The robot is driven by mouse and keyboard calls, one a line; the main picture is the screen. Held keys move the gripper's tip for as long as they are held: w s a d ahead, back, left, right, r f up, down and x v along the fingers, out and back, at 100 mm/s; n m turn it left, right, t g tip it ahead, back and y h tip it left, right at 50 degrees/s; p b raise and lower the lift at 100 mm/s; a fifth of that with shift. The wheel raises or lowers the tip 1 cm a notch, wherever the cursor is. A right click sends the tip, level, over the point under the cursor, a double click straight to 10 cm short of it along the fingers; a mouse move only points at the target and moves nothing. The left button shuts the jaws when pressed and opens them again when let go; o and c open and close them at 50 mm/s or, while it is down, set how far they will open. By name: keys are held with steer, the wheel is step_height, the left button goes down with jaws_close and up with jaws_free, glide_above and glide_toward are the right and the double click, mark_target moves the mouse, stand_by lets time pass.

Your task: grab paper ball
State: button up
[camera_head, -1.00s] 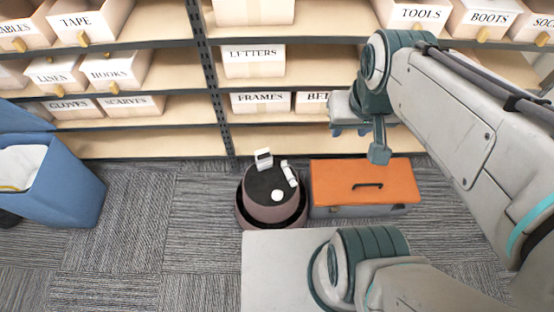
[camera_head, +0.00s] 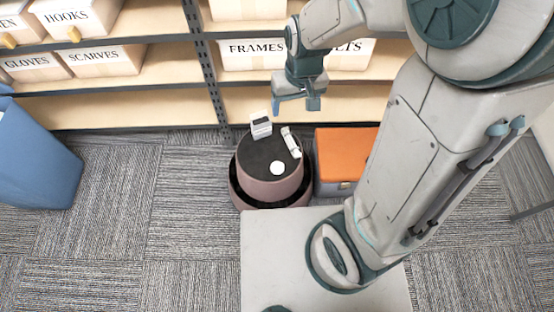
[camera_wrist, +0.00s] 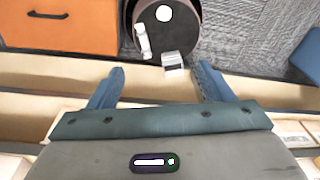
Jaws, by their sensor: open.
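The paper ball is a small white round thing (camera_head: 277,168) on the dark top of a round pinkish-brown stool (camera_head: 270,187), near its front edge. It also shows in the wrist view (camera_wrist: 164,13), at the top middle. My gripper (camera_head: 291,107) is above and behind the stool, in front of the shelf. In the wrist view its two blue fingers (camera_wrist: 160,82) are spread wide with nothing between them. The ball lies beyond the fingertips, apart from them.
On the stool top are also a small white box-like object (camera_head: 261,125) and a white cylindrical object (camera_head: 291,142). An orange-topped box (camera_head: 345,153) stands right of the stool. Shelves (camera_head: 130,108) with labelled boxes are behind. A blue bin (camera_head: 38,160) stands left, with clear carpet between.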

steer(key=n+h+b, duration=0.1)
steer(key=n+b, duration=0.1)
steer(key=b, duration=1)
glide_toward(278, 166)
steer(key=shift+g, duration=0.4)
steer(key=f+b, duration=0.1)
steer(key=f, duration=0.1)
steer(key=f+b, duration=0.1)
steer(key=f, duration=0.1)
steer(key=w+f+b, duration=0.1)
steer(key=f+b, duration=0.1)
steer(key=shift+a, duration=0.25)
steer(key=f+b, duration=0.2)
steer(key=f, duration=0.1)
steer(key=f+b, duration=0.1)
steer(key=f, duration=0.1)
steer(key=shift+d+f, duration=0.1)
steer(key=shift+d, duration=0.25)
steer(key=c, duration=1)
